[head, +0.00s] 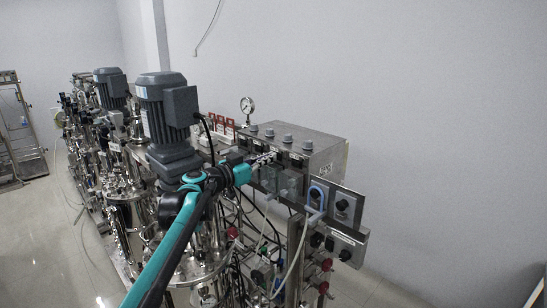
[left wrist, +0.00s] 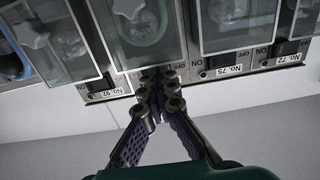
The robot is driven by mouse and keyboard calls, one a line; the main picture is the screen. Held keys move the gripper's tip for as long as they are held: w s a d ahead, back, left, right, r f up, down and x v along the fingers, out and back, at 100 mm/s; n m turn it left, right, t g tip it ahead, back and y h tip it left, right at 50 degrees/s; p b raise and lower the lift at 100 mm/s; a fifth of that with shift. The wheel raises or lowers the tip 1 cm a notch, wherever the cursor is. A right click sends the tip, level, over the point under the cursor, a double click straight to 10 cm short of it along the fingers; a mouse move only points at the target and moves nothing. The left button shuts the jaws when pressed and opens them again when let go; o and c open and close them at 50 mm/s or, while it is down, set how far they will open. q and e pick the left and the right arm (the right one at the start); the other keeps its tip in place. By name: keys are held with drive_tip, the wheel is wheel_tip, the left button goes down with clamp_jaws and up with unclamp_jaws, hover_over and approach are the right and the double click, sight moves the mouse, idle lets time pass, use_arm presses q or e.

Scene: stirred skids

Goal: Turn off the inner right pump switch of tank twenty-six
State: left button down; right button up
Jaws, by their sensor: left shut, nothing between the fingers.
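A row of black ON/OFF switches shows in the left wrist view, including one above the No. 92 label (left wrist: 103,85) and one beside the No. 75 label (left wrist: 222,62). My left gripper (left wrist: 157,95) is shut with nothing in it. Its fingertips are at the panel between those two switches and hide what is behind them; I cannot tell whether they touch it. In the head view my left gripper (head: 263,159) is at the front of the steel control box (head: 312,155). The switches are too small to read there. My right gripper is not in view.
Clear pump covers (left wrist: 237,25) hang close to the switches. A grey motor (head: 168,105) stands left of my left gripper above steel tanks (head: 200,250). Switch boxes and tubing (head: 343,205) are at the right. A pale wall is behind, with free floor at left.

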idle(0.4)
use_arm(q)
drive_tip(key=shift+s+f, duration=0.15)
drive_tip(key=shift+f, duration=0.05)
drive_tip(key=shift+s+a, duration=0.15)
drive_tip(key=shift+a, duration=0.1)
drive_tip(key=shift+s+a, duration=0.35)
drive_tip(key=shift+a, duration=0.05)
drive_tip(key=b+v, duration=0.1)
drive_tip(key=v, duration=0.5)
drive_tip(key=shift+d, duration=0.1)
